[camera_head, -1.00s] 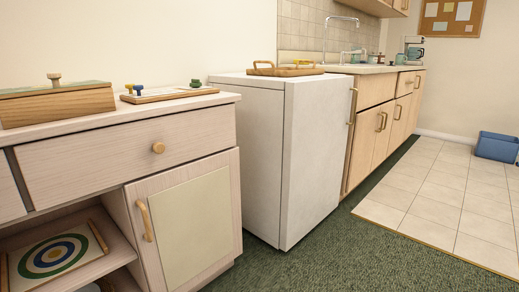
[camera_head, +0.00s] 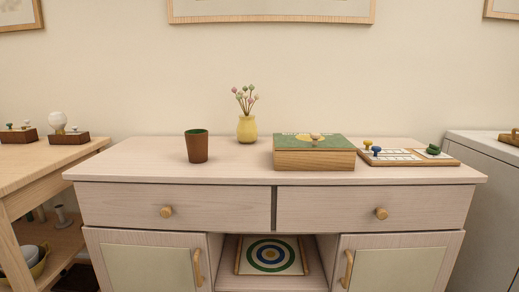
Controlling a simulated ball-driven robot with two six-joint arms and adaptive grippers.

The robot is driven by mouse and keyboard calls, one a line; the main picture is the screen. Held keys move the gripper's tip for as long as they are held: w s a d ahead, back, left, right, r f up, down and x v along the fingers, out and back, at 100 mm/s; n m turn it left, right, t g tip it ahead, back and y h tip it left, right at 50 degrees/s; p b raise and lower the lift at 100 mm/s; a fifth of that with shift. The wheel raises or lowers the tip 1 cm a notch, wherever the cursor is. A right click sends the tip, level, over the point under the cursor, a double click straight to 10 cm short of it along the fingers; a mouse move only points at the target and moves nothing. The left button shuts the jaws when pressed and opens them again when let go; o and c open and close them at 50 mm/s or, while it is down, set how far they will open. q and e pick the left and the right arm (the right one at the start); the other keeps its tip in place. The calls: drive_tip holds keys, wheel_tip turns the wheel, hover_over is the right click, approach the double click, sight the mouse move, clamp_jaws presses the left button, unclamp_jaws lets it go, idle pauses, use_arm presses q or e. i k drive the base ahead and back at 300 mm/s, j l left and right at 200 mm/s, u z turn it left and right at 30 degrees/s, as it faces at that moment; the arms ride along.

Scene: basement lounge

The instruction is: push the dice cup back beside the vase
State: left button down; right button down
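A brown dice cup (camera_head: 197,147) with a green inside stands upright on the pale wooden sideboard (camera_head: 140,163), left of its middle. A small yellow vase (camera_head: 247,129) with several flower buds on stems stands farther back and to the right of the cup. A gap separates the cup from the vase. Neither of my grippers shows in the head view.
A wooden box with a green top (camera_head: 314,153) sits right of the vase, and a game board with pegs (camera_head: 407,157) lies beside it. A wooden table (camera_head: 40,160) stands at the left, a white cabinet (camera_head: 485,148) at the right. The sideboard's left end is clear.

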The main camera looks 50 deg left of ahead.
sight(197, 141)
drive_tip(key=u, duration=1.9)
drive_tip(key=i+l, duration=0.3)
